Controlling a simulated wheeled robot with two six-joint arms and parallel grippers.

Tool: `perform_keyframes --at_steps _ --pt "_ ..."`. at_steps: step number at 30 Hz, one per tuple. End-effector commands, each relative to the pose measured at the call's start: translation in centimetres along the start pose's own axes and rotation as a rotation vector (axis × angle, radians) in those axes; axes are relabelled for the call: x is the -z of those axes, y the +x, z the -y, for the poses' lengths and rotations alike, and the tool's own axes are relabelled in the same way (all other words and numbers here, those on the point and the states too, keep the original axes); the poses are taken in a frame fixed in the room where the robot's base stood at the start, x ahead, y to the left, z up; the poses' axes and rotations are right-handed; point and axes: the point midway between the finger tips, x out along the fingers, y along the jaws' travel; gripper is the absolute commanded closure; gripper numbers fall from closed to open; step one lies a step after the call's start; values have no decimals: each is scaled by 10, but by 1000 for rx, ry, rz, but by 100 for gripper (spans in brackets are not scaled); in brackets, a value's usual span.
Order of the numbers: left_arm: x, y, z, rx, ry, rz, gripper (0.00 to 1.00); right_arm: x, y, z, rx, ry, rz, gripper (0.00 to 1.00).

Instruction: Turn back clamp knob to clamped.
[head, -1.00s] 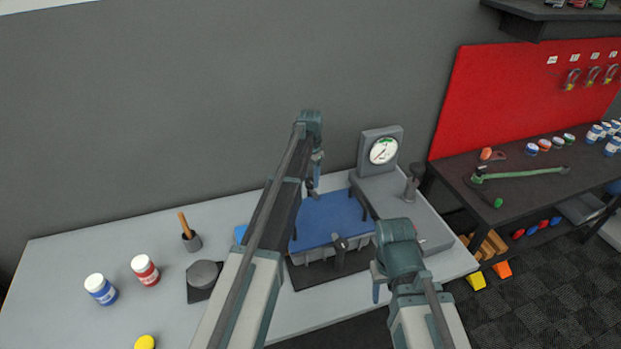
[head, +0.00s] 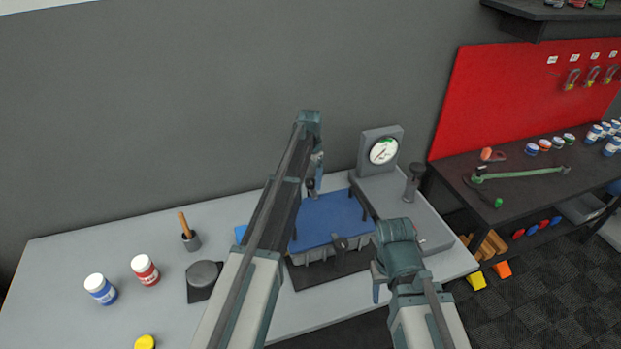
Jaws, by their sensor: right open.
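The blue-topped block (head: 330,217) sits in a grey fixture on the table. A small dark knob (head: 311,186) shows at its back edge; I take it for the back clamp knob, and its setting is too small to read. My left gripper (head: 318,178) points down right at this knob; I cannot tell whether it touches it or whether its fingers are open. A second dark knob (head: 340,244) stands at the block's front edge. My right gripper (head: 379,288) is open and empty, in front and right of the block. My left arm hides the block's left side.
A dial gauge (head: 383,151) stands behind right of the block, with a dark-topped post (head: 413,180) beside it. The table's far left is clear.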

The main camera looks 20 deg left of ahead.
Motion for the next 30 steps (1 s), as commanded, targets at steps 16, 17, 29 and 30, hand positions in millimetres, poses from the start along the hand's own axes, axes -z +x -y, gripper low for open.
perform_keyframes --at_steps 16,17,29,30 --pt "0 -20 0 0 -1 0 19 -1 -20 -2 0 0 0 48" --pt "0 -24 0 0 -1 0 19 -1 -24 -2 0 -1 0 48" --pt "0 -84 0 0 -1 0 19 -5 -83 -8 2 10 0 48" --pt "0 -90 0 0 -1 0 19 -5 -89 -8 2 11 0 48"
